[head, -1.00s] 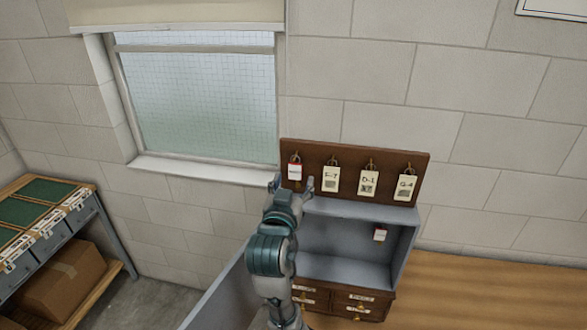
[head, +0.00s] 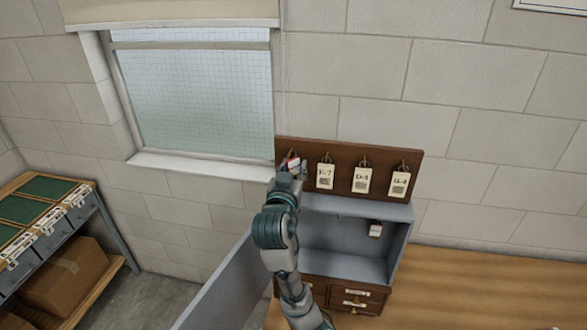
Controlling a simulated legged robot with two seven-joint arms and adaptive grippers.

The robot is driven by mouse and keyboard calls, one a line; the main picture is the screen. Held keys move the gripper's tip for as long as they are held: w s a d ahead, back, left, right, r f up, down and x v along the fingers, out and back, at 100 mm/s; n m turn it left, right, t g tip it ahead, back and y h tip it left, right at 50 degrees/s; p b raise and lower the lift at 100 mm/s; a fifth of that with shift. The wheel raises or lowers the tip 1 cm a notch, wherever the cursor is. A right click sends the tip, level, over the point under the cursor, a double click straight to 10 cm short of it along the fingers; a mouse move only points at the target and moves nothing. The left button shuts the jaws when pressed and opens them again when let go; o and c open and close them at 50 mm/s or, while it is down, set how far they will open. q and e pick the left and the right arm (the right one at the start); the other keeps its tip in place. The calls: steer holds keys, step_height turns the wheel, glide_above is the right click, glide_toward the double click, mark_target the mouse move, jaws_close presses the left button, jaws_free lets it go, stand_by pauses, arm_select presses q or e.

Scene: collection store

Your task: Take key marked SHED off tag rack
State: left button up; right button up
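The tag rack (head: 390,160) is a dark brown board at the wall with a row of hooks. The key and hook there are mostly hidden. My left gripper is not in view.
The wooden counter (head: 480,285) is clear at right.

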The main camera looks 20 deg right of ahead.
steer(key=shift+d, duration=0.1)
steer(key=shift+a, duration=0.25)
steer(key=shift+c, duration=0.2)
steer(key=shift+a+r, duration=0.1)
steer(key=shift+a, duration=0.7)
jaws_close()
steer(key=shift+d, duration=0.2)
steer(key=shift+r, duration=0.25)
steer(key=shift+s+a+r, duration=0.1)
steer(key=shift+s+a, duration=0.05)
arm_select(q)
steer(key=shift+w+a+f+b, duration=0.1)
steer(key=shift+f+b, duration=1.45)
arm_select(e)
steer(key=v, duration=1.7)
steer(key=shift+s, duration=0.25)
